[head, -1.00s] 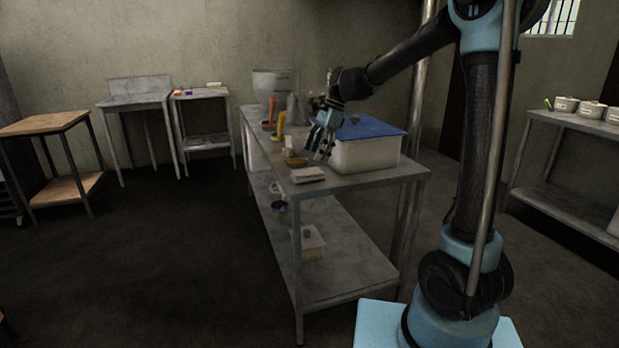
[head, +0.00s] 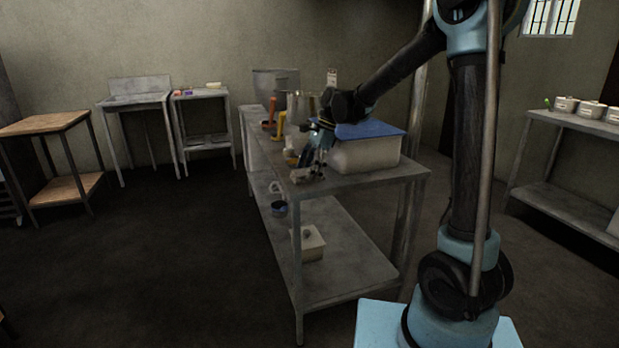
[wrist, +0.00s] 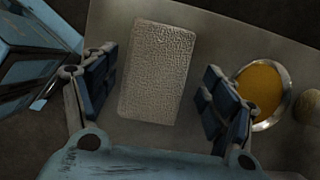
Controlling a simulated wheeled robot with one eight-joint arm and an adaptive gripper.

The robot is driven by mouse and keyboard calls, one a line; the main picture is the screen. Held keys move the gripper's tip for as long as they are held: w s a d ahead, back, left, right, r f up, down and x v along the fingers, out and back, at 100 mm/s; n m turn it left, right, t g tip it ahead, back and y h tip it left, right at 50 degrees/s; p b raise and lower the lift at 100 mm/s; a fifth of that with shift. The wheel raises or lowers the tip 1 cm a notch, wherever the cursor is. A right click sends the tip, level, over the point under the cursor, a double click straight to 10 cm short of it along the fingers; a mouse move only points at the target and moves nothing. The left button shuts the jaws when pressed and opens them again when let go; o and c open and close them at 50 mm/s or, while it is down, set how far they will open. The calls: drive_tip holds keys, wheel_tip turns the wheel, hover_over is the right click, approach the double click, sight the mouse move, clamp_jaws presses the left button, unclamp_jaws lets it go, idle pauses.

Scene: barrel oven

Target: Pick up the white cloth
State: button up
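The white cloth (wrist: 157,74) lies flat on the metal table as a folded, textured rectangle, pale grey-white in the wrist view. In the head view the cloth (head: 305,176) is at the table's near corner, mostly behind my gripper. My gripper (wrist: 150,95) is open, with one dark-padded finger on each side of the cloth and a gap to it on both sides. In the head view my gripper (head: 308,168) points down at the cloth. The exact height of the fingertips above the table is hard to tell.
A bowl of orange-yellow contents (wrist: 262,88) stands close beside the right finger in the wrist view. A white bin with a blue lid (head: 365,152) stands right of my gripper on the metal table (head: 385,176). Bottles (head: 281,124) stand further back.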

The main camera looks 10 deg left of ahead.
drive_tip(key=c, duration=1)
drive_tip(key=shift+r, duration=0.15)
drive_tip(key=shift+c, duration=0.2)
wheel_tip(320, 180, up, 18)
